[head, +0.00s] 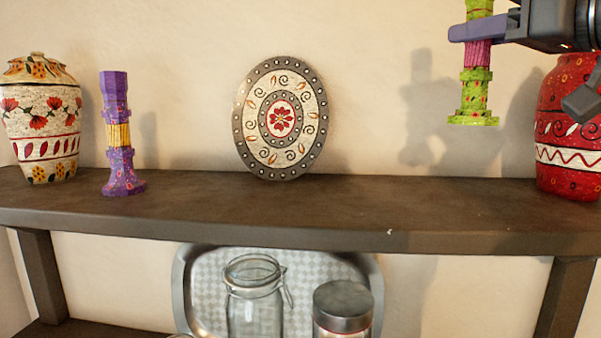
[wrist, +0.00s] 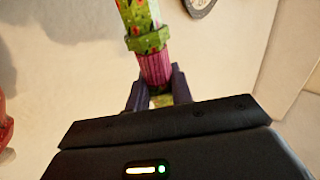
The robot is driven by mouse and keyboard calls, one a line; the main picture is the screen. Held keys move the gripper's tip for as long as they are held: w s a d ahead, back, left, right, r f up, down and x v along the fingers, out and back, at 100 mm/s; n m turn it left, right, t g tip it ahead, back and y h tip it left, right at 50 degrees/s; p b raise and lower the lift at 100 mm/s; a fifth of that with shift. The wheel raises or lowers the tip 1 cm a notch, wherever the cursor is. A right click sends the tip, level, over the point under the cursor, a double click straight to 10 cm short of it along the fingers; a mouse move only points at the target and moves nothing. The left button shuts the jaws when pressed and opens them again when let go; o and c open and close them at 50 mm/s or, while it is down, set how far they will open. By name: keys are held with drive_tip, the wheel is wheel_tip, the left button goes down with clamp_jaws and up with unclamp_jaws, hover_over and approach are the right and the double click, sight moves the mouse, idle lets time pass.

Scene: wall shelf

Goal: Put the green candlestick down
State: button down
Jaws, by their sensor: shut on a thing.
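The green candlestick (head: 477,88) has a pink ribbed middle and is upright at the upper right of the head view, its base above the shelf top with a clear gap. Its top is cut off by the picture's edge. My gripper (head: 470,32) is shut on its pink middle. In the wrist view the candlestick (wrist: 154,66) stands between the two fingers of my gripper (wrist: 158,90). The dark wooden shelf (head: 390,210) runs below it.
A red vase (head: 567,130) stands close to the right of the candlestick. A decorated oval plate (head: 281,119) leans on the wall mid-shelf. A purple candlestick (head: 120,140) and a cream vase (head: 42,120) stand at left. Shelf between plate and red vase is clear. Glass jars (head: 253,305) stand below.

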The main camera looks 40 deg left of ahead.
sight(485, 89)
drive_tip(key=shift+w+f, duration=0.1)
wheel_tip(485, 89, down, 5)
drive_tip(key=shift+w+f+b, duration=0.1)
drive_tip(key=shift+f+b, duration=0.05)
drive_tip(key=shift+b, duration=1)
drive_tip(key=shift+d+f, duration=0.1)
drive_tip(key=shift+f, duration=0.25)
drive_tip(key=shift+s+a+f, duration=0.1)
drive_tip(key=shift+s+a, duration=0.1)
